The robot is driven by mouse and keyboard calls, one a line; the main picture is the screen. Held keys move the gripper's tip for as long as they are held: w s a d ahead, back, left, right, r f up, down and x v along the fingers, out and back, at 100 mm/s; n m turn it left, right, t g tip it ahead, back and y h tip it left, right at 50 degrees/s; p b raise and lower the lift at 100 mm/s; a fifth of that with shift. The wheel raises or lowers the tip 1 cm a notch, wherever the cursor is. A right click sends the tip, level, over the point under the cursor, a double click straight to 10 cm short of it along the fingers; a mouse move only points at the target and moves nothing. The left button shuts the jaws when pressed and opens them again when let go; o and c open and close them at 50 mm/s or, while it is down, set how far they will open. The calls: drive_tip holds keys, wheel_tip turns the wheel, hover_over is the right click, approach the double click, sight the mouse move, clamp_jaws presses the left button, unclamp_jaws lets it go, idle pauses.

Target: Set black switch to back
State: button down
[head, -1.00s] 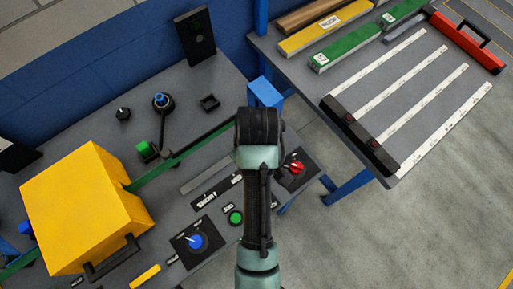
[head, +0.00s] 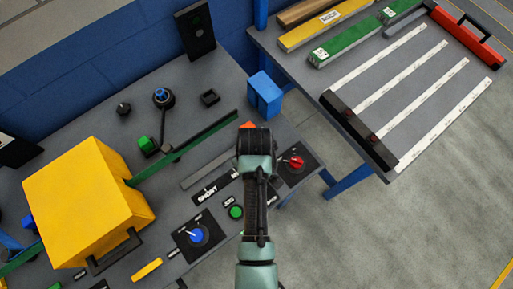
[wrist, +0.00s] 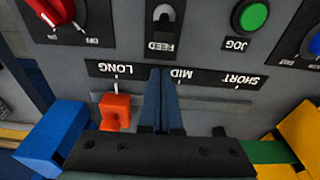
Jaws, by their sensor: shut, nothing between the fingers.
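The black switch (wrist: 163,28), a toggle on a dark plate marked FEED, is at the top middle of the wrist view. Its small lever shows near the top edge; which way it leans I cannot tell clearly. In the head view my arm hides it. My gripper (wrist: 166,72) is shut and empty. In the wrist view its dark blue fingertips appear just below the FEED plate, over the LONG–MID–SHORT label strip and apart from the lever. In the head view the fingers are hidden under my wrist.
An orange slider handle (wrist: 115,110) stands left of my fingers in the wrist view. A red knob (head: 294,162), a green JOG button (head: 236,212) and a blue knob (head: 197,236) surround the switch area. A yellow box (head: 85,200) and blue block (head: 264,94) stand nearby.

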drive_tip(key=shift+s+d+r+p, duration=0.3)
drive_tip(key=shift+s+d, duration=0.25)
drive_tip(key=shift+s, duration=0.15)
drive_tip(key=shift+s+d+r+p, duration=0.25)
drive_tip(key=shift+s+d, duration=0.25)
drive_tip(key=shift+s, duration=0.2)
drive_tip(key=shift+s+d+r+t+y+p, duration=0.2)
drive_tip(key=shift+s+d+t+y+p, duration=0.25)
drive_tip(key=shift+s+t+y, duration=0.45)
drive_tip(key=shift+s+d+r+p, duration=0.1)
drive_tip(key=shift+d+r+p, duration=0.15)
drive_tip(key=shift+p, duration=0.2)
drive_tip(key=shift+f, duration=0.15)
drive_tip(key=shift+b, duration=0.3)
drive_tip(key=shift+w+a+f, duration=0.1)
drive_tip(key=shift+w, duration=0.15)
